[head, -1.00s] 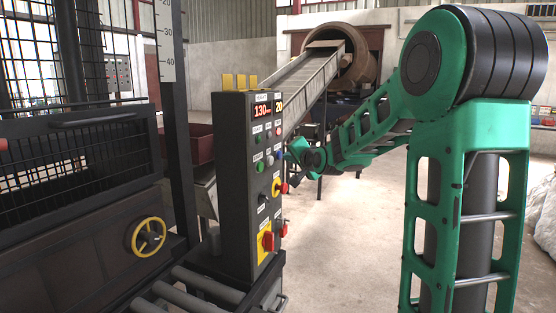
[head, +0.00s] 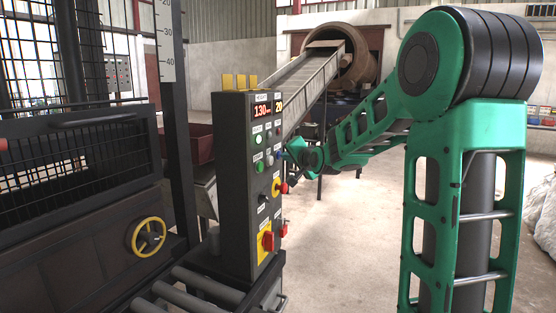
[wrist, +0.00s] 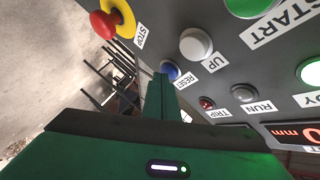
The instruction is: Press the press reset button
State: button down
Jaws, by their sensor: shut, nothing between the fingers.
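The blue reset button (wrist: 170,70) sits on the dark control panel (head: 236,190), beside a label reading RESET in the wrist view. My gripper (wrist: 163,80) is shut and empty, and its green fingers point at the panel. The fingertips overlap the lower edge of the blue button in the wrist view. I cannot tell whether they touch it. In the head view my gripper (head: 288,154) is at the panel's right side, and its tips are too small to make out.
A red switch (head: 267,241) is lower on the panel. Open floor (head: 345,235) lies right of it.

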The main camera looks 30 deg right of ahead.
dwell(0.5)
jog(key=shift+s+d, duration=0.45)
jog(key=shift+s, duration=0.15)
jog(key=shift+s+d, duration=0.8)
jog(key=shift+s, duration=0.2)
jog(key=shift+s+d, duration=0.75)
jog(key=shift+s, duration=0.25)
